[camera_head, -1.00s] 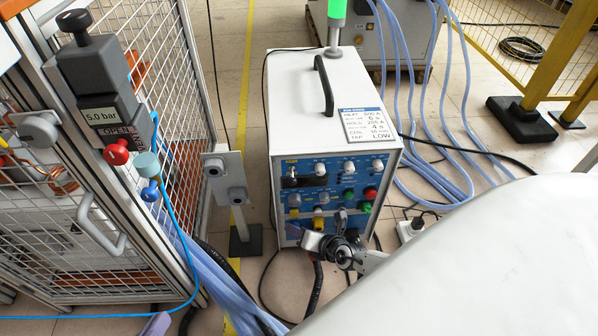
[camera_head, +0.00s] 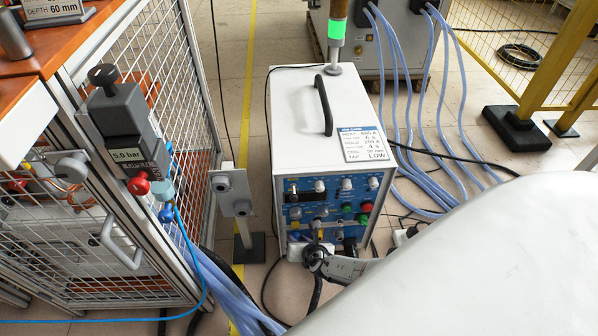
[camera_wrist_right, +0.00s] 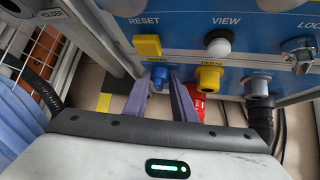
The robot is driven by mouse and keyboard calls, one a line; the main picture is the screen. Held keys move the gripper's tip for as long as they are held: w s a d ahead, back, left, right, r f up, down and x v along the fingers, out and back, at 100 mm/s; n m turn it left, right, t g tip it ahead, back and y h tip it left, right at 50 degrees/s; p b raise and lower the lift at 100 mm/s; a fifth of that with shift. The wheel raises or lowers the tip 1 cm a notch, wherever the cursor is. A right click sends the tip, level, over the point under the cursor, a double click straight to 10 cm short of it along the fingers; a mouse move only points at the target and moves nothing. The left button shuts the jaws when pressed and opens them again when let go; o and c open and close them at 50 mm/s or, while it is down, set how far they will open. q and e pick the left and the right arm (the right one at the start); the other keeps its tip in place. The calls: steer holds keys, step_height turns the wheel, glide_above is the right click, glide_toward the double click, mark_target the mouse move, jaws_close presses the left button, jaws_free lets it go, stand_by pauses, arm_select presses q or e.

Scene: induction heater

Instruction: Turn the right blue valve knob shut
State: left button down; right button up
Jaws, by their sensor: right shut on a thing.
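The blue valve knob (camera_wrist_right: 158,78) sits low on the blue front panel of the white heater box, beneath a yellow button, in the right wrist view. My right gripper (camera_wrist_right: 161,92) has its two purple fingers on either side of this knob and is shut on it. The fingers partly hide the knob, so its turn angle cannot be told. In the head view my right gripper (camera_head: 312,250) is at the lower front of the heater box (camera_head: 300,130). My left gripper is not in view.
A red part (camera_wrist_right: 197,101) is close beside the right finger. A grey post (camera_head: 234,195) stands left of the box, near the mesh cage (camera_head: 80,255).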

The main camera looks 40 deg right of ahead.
steer(key=shift+w+a+r+n+g+h, duration=0.1)
steer(key=shift+w+a+n+g+h, duration=0.1)
steer(key=shift+w+n+g+h, duration=0.3)
steer(key=shift+s+h+b, duration=0.15)
steer(key=shift+h+b, duration=0.15)
steer(key=shift+h, duration=0.2)
steer(key=shift+a+n+g+h+b, duration=0.15)
steer(key=shift+n+g+h+b, duration=0.15)
steer(key=shift+g+h+b, duration=0.25)
arm_select(q)
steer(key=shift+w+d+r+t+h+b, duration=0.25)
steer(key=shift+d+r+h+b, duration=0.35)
steer(key=shift+b, duration=0.4)
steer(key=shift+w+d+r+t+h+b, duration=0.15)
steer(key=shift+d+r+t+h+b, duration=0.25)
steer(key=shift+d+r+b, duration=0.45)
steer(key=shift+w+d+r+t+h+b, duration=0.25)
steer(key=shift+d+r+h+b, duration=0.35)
steer(key=shift+b, duration=0.55)
arm_select(e)
steer(key=shift+a+n+g+h, duration=0.15)
steer(key=shift+n+g+h, duration=0.4)
steer(key=shift+h, duration=0.4)
steer(key=shift+a+n+g+h, duration=0.1)
steer(key=shift+n+g+h, duration=0.2)
steer(key=shift+n+h, duration=0.5)
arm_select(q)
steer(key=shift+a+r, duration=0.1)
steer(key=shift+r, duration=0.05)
